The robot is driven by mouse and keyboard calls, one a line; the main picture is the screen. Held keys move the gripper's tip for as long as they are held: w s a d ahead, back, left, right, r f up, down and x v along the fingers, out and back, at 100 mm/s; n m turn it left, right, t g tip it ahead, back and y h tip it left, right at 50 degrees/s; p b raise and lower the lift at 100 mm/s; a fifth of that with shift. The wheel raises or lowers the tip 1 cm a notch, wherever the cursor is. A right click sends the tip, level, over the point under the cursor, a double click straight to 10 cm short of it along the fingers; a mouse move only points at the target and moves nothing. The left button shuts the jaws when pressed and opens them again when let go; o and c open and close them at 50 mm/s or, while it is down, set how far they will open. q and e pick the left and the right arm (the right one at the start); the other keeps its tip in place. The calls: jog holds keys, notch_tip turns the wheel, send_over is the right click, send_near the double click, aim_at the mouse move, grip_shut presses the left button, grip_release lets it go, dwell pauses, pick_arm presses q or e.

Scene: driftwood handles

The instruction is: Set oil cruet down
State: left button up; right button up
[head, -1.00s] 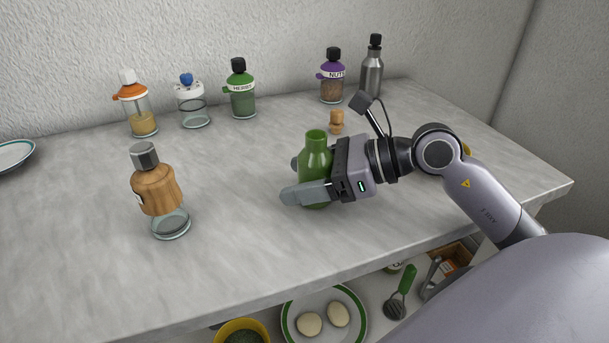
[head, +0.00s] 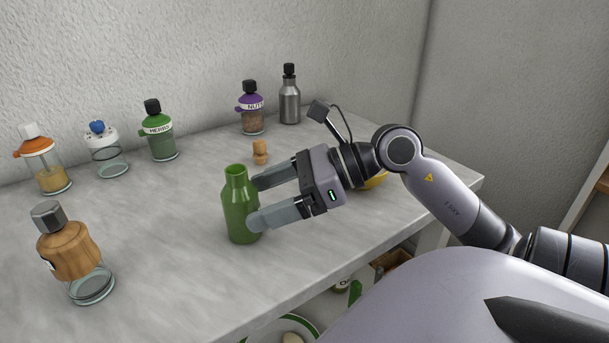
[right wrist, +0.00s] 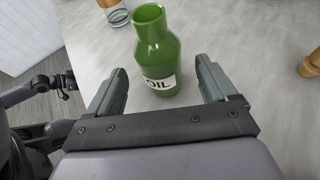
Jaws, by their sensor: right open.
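The green oil cruet (head: 239,207) stands upright on the grey marbled tabletop (head: 190,270) in the head view. It has no stopper in its neck. In the right wrist view the cruet (right wrist: 158,55) shows its white OIL label. My right gripper (head: 256,204) is open, its fingers to the right of the cruet, with the tips close to its sides. In the right wrist view the gripper (right wrist: 165,82) has a gap on both sides of the cruet. A cork stopper (head: 260,152) stands behind the cruet.
A wooden-topped jar (head: 75,255) stands at the left front. An orange-lidded jar (head: 45,165), a white-lidded jar (head: 106,150), a herbs jar (head: 158,135), a nuts jar (head: 251,112) and a steel bottle (head: 289,98) line the back. Dishes sit on a shelf below.

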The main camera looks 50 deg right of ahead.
jog(key=shift+v, duration=2.95)
